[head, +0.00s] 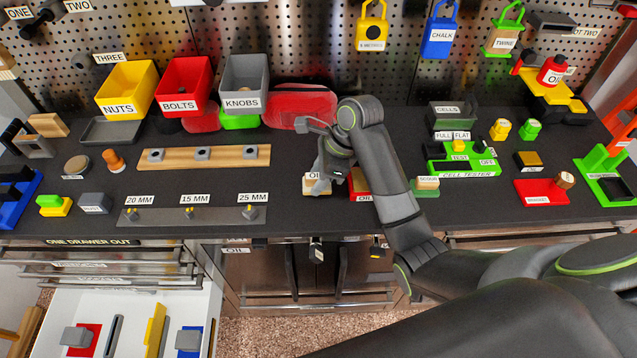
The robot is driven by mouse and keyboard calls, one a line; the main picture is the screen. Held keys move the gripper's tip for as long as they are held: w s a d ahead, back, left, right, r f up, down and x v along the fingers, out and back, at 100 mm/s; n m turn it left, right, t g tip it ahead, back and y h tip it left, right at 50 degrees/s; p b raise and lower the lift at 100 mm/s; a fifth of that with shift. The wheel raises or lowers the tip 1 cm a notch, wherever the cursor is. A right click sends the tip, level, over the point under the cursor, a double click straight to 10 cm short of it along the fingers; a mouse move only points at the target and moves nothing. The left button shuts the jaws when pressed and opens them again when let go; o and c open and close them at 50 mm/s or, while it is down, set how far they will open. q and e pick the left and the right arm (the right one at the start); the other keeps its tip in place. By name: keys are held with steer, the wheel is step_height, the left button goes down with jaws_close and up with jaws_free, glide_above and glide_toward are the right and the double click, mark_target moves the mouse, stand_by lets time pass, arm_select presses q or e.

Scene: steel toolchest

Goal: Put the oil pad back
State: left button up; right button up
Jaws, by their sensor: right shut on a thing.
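My right gripper (323,186) is low over the middle of the black worktop, pointing down. It is shut on a small pale block (312,191) whose label begins "OI"; I take this to be the oil pad. The fingers cover part of the block, and I cannot tell whether it touches the worktop. Just right of it is a red holder (362,185) with an "OIL" label on its front, partly hidden by my right arm. My left gripper is not in view.
Yellow (125,90), red (183,86) and grey bins (245,82) stand at the back left. A wooden rail (205,155) lies left of the gripper. A small green-based block (427,187) and the green cell tester (462,160) are to the right. A drawer (130,320) is open at lower left.

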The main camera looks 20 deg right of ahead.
steer(key=shift+s+f, duration=0.1)
steer(key=shift+f, duration=1.05)
steer(key=o, duration=0.9)
steer(key=shift+f, duration=0.1)
